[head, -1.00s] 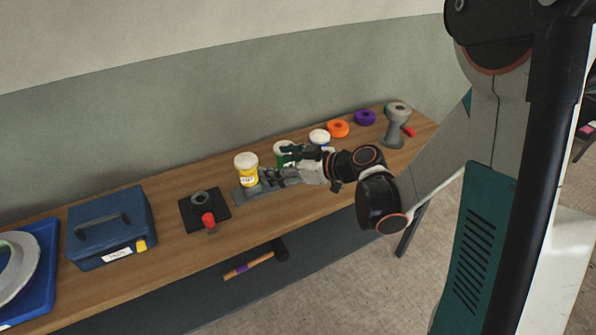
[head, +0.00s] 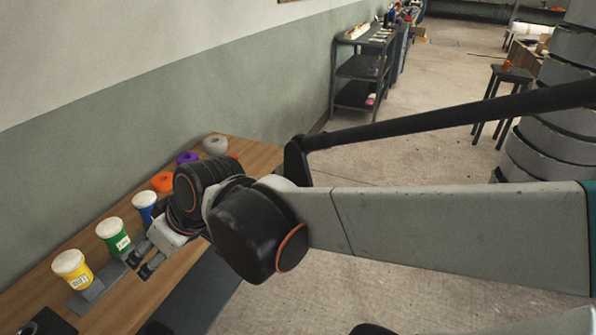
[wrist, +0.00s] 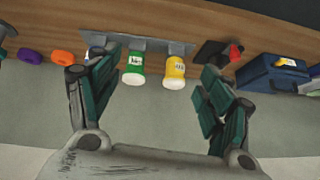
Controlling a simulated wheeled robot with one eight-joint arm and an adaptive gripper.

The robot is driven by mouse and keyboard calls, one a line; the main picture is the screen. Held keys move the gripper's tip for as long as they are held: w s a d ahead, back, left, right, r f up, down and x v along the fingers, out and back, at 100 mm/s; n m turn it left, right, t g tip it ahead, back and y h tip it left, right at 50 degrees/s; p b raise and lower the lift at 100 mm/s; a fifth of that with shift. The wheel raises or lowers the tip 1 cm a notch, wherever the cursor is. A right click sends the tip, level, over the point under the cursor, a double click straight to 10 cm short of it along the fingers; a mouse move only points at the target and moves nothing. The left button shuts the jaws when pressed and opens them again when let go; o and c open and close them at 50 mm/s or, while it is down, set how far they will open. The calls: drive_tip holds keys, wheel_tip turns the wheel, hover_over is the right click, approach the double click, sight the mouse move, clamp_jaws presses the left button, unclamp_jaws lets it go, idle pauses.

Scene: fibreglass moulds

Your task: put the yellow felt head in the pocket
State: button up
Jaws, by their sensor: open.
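A small yellow piece (wrist: 284,62) shows at the blue case in the wrist view; I cannot tell for sure that it is the felt head. It is outside the current head view. I cannot make out the pocket for certain; a black pad (wrist: 207,53) with a red piece (wrist: 235,52) lies beside the case. My gripper (head: 143,261) is open and empty, in front of the jars. In the wrist view its fingers (wrist: 158,88) are spread wide, with the green and yellow jars showing between them.
The yellow jar (head: 73,266), green jar (head: 114,235) and blue jar (head: 145,207) stand on a grey rack (head: 92,289). Orange (head: 162,181) and purple (head: 187,158) rings lie farther along the wooden bench. The blue case (wrist: 262,76) is at right in the wrist view.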

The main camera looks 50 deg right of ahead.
drive_tip(key=s+d+r+m+h, duration=0.1)
drive_tip(key=s+d+m+h, duration=0.1)
drive_tip(key=s+d, duration=0.2)
drive_tip(key=s, duration=0.3)
drive_tip(key=shift+d+m+h, duration=0.2)
drive_tip(key=shift+m+h, duration=0.1)
drive_tip(key=shift+h, duration=0.1)
